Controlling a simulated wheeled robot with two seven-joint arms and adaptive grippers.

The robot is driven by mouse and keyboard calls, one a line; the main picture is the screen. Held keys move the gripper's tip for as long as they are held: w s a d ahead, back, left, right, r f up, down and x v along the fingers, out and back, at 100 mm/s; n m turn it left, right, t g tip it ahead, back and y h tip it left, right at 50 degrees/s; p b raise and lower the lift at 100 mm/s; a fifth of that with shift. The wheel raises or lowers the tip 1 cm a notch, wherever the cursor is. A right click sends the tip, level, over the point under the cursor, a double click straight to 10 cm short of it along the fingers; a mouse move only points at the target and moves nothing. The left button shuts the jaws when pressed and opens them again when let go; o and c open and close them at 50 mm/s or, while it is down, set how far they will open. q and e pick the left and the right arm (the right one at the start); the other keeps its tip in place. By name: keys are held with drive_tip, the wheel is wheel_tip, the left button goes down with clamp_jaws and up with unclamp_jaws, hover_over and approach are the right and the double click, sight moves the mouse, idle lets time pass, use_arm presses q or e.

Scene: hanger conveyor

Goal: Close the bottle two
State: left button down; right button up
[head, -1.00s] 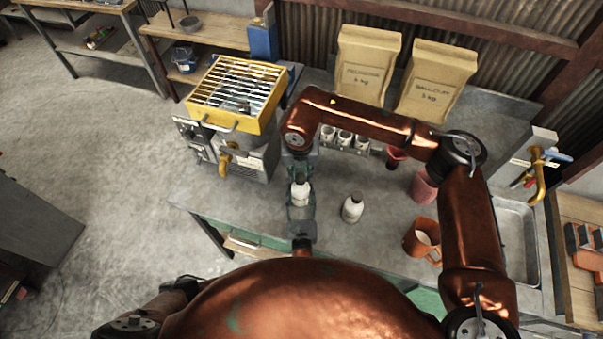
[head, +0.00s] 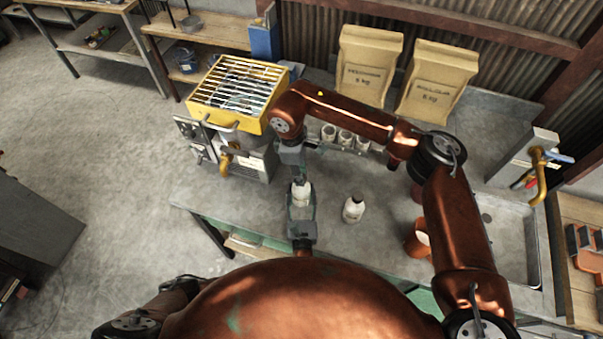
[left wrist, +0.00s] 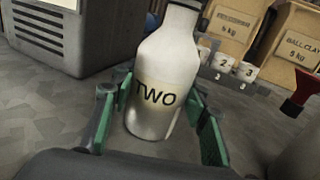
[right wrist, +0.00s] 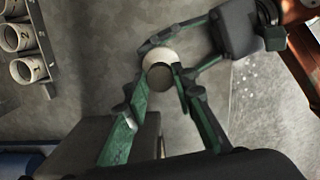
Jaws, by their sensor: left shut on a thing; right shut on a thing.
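Bottle two (head: 302,195) is white, with "TWO" on its front; it stands upright between the fingers of my left gripper (head: 302,212), which is shut on its body. The bottle also fills the middle of the left wrist view (left wrist: 160,75), its top cut off by the frame edge. My right gripper (head: 298,174) is directly above the bottle. In the right wrist view its fingertips (right wrist: 162,82) are closed around a small dark grey disc, seemingly the cap (right wrist: 160,77), over the white bottle top. I cannot tell whether the cap is seated.
Another white bottle (head: 353,209) stands on the grey table (head: 260,200) to the right. Several white cups (head: 345,138) sit in a rack behind. A yellow-topped grill (head: 236,92) is at the left, a sink (head: 512,240) at the right, and two clay bags (head: 368,68) behind.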

drive_tip(key=o, duration=0.7)
drive_tip(key=shift+r, duration=2.25)
drive_tip(key=shift+c, duration=0.5)
